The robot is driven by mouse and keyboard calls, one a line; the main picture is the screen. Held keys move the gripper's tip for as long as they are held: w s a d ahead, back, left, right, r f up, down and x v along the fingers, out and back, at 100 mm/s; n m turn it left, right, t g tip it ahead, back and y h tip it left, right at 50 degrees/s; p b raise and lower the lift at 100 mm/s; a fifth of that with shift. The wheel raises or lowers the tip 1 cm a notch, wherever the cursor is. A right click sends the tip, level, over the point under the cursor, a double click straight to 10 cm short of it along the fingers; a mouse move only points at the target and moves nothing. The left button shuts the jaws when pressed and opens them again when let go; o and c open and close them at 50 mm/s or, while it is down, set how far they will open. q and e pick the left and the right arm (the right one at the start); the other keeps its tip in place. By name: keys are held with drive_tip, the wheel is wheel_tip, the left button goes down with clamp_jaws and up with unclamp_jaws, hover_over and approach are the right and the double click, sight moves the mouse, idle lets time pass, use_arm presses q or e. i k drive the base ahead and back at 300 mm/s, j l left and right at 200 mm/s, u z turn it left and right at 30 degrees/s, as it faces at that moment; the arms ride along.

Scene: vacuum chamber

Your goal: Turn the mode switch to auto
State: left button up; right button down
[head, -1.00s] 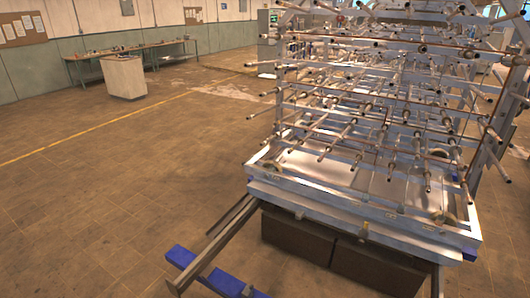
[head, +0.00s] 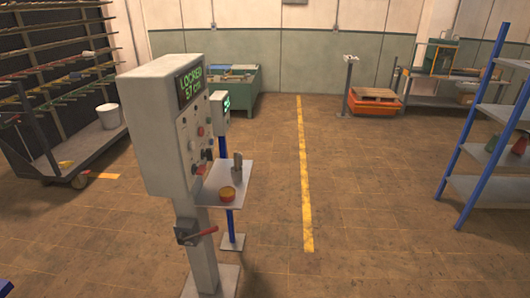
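A grey control cabinet (head: 155,130) stands on a post at centre left. Its small display (head: 190,83) reads "LOCKED 57 cm" in green. The panel face (head: 193,135) is seen at a steep angle and carries several buttons and knobs, some red and some dark. I cannot tell which of them is the mode switch or how it is set. A lever with a red handle (head: 203,232) is on the post below the cabinet. Neither of my grippers is in view.
A second, smaller panel (head: 219,110) stands behind on a blue post. A blue-post shelf rack (head: 480,150) is at right. The floor around the yellow line (head: 304,170) is clear.

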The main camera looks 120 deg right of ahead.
sight(208, 154)
drive_tip(key=z, duration=3.4)
drive_tip(key=i+l, duration=0.2)
drive_tip(key=i+l+u, duration=0.15)
drive_tip(key=l, duration=0.3)
drive_tip(key=i+l, duration=0.25)
drive_tip(key=i+l+u, duration=0.1)
drive_tip(key=l, duration=0.3)
drive_tip(key=i, duration=0.1)
